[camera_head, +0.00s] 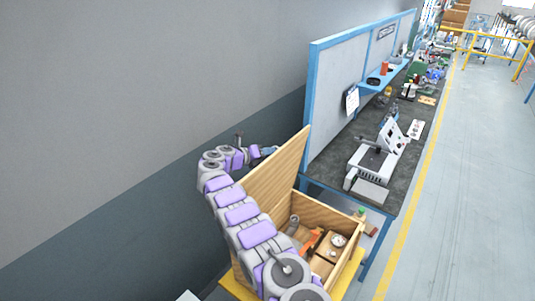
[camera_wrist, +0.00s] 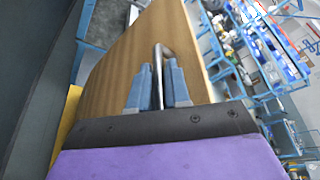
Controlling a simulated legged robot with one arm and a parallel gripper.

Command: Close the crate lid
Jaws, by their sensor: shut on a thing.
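The wooden crate (camera_head: 325,214) stands open at the bottom of the head view, with its inside showing. Its lid (camera_head: 280,175) stands raised and tilted on the left side of the crate. In the wrist view the lid's wooden face (camera_wrist: 130,62) fills the middle. A bent metal handle (camera_wrist: 164,50) sticks out from it. My gripper (camera_wrist: 158,82) is shut on the handle, a blue finger on each side. In the head view my gripper (camera_head: 266,152) is at the lid's far side, near its top edge, and partly hidden.
Tools, an orange-handled thing (camera_head: 312,240) and a round gauge (camera_head: 338,241) lie in the crate. The crate rests on a yellow stand (camera_head: 347,277). A blue-framed workbench (camera_head: 390,195) with equipment stands close behind. A grey wall (camera_head: 120,110) is on the left; open floor is right.

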